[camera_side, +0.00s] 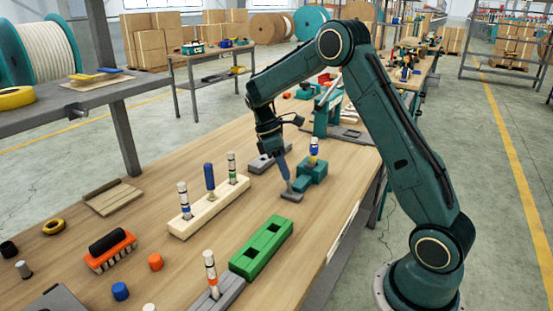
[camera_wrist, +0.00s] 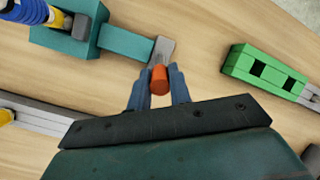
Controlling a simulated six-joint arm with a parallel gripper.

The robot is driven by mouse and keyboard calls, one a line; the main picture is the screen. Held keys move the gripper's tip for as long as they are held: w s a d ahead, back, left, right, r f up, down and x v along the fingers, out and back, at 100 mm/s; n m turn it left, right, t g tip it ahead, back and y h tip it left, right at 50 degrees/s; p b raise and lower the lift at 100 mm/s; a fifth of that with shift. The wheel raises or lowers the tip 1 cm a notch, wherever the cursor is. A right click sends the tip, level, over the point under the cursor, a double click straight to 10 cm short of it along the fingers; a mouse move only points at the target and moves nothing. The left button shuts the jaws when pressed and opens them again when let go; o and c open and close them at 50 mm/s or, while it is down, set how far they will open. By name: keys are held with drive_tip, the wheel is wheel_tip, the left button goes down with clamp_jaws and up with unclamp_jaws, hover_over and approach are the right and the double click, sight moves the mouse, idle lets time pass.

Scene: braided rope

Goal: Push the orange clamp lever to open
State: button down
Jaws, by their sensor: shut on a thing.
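The orange clamp lever (camera_wrist: 159,79) shows in the wrist view as a short rounded orange end between my two blue fingertips. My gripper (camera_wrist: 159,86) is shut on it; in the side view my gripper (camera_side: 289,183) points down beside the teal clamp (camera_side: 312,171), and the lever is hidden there. The clamp also shows in the wrist view (camera_wrist: 72,45), with a teal bar running to a grey plate (camera_wrist: 164,48) just beyond the fingertips. A rope end (camera_side: 314,150) banded in yellow, blue and white stands upright in the clamp.
A wooden rack (camera_side: 208,207) with several upright pegs stands to the left. A green block (camera_side: 262,248) with square holes lies nearer the camera. A grey block (camera_side: 270,159) lies behind my gripper. An orange brush (camera_side: 110,250) and small caps lie at the front left.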

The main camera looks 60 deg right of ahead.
drive_tip(key=shift+w+g, duration=0.25)
drive_tip(key=shift+g, duration=0.15)
idle(0.4)
drive_tip(key=c, duration=1.3)
unclamp_jaws()
drive_tip(key=shift+f, duration=0.1)
drive_tip(key=shift+s+t, duration=0.25)
drive_tip(key=shift+t, duration=0.05)
